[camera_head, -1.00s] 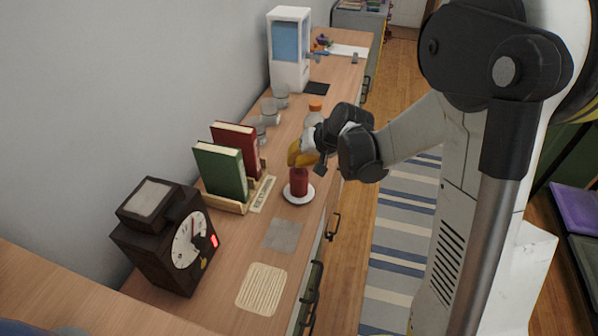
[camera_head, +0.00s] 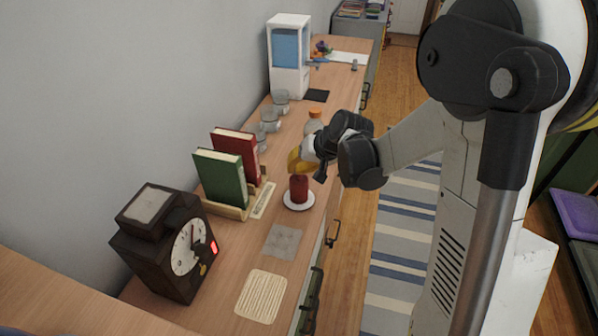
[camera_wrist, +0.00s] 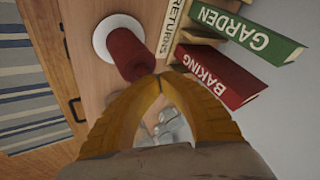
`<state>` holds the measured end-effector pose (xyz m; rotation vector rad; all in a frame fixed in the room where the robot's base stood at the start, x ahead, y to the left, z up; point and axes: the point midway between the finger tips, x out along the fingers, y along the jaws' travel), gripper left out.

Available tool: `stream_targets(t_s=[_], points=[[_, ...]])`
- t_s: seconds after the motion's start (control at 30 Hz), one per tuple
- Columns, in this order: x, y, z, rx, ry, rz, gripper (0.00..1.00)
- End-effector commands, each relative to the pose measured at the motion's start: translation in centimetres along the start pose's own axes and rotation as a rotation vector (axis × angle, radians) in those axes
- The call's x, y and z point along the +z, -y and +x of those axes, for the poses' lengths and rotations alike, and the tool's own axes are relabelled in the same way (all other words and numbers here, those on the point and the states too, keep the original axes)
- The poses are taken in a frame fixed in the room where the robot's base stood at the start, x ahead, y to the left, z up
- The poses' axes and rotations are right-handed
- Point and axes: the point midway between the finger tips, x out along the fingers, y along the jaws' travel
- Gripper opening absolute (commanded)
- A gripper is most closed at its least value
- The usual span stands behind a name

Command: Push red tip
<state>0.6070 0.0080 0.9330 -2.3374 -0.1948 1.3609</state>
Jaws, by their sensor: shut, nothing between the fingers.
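A dark red cylinder (camera_head: 299,189), like a candle, stands upright on a small white saucer (camera_head: 291,205) on the wooden counter. My gripper (camera_head: 294,163) has its yellow fingers just above and behind the cylinder in the head view. In the wrist view the closed fingertips (camera_wrist: 158,78) are empty and appear close to the end of the red cylinder (camera_wrist: 128,50); I cannot tell whether they touch. A red book (camera_head: 237,150) marked BAKING stands beside a green book (camera_head: 220,178) marked GARDEN in a wooden holder.
A dark clock box (camera_head: 170,250) with a lit red block on its side stands at the near left. An orange-capped bottle (camera_head: 313,124) stands behind my gripper. Glass jars (camera_head: 270,118) line the wall. A grey square (camera_head: 282,241) and woven mat (camera_head: 262,295) lie in front.

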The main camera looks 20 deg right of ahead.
Motion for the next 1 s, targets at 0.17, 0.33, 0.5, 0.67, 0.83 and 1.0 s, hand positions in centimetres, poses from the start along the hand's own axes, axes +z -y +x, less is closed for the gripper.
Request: stream_targets(t_s=[0.17, 0.33, 0.5, 0.67, 0.83, 1.0], points=[[0.03, -0.02, 0.02, 0.0, 0.001, 0.0, 0.0], [0.04, -0.04, 0.04, 0.0, 0.001, 0.0, 0.0], [0.29, -0.3, 0.53, 0.001, 0.001, 0.0, 0.0], [0.46, -0.47, 0.86, 0.001, 0.001, 0.0, 0.0], [0.46, -0.45, 0.79, 0.001, 0.002, -0.001, 0.0], [0.4, -0.38, 0.67, 0.001, 0.002, -0.001, 0.0]])
